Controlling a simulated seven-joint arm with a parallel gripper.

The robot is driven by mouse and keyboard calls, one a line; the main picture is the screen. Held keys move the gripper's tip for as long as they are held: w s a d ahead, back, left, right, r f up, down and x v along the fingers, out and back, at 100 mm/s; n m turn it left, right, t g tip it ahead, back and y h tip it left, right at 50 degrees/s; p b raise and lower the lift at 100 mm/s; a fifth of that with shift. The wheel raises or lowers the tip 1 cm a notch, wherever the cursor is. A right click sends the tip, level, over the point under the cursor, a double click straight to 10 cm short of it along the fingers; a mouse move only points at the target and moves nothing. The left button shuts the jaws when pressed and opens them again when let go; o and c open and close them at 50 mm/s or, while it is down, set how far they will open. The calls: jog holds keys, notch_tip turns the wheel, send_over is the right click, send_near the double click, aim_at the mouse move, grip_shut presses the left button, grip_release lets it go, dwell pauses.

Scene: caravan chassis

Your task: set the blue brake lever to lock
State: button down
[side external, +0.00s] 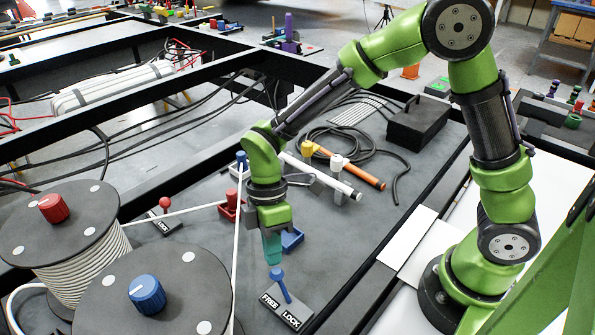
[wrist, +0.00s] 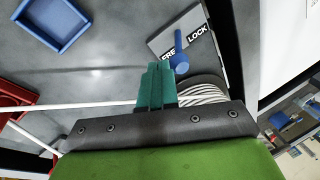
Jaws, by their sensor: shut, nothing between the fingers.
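The blue brake lever (side external: 281,286) stands on a small grey plate (side external: 297,307) marked FREE on the left and LOCK on the right. In the side view its round knob leans up and left, toward the FREE side. My gripper (side external: 273,262) points down with its teal fingers shut and empty, just above the knob in that picture. In the wrist view the fingertips (wrist: 158,68) are beside the blue lever knob (wrist: 180,66), to its left. The knob partly covers the FREE label. I cannot tell whether the fingers touch it.
A blue tray (side external: 291,239) lies just behind my gripper. A red-knobbed lever (side external: 165,204) has its own plate at left. Two cable drums (side external: 150,305) stand at front left. A white cord (side external: 237,240) runs close to my gripper's left.

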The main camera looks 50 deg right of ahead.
jog(key=shift+s+r, duration=0.25)
jog(key=shift+s, duration=0.2)
jog(key=s+r, duration=0.1)
jog(key=s, duration=0.5)
jog(key=shift+s, duration=0.25)
jog(key=shift+r, duration=0.1)
jog(key=shift+r, duration=0.7)
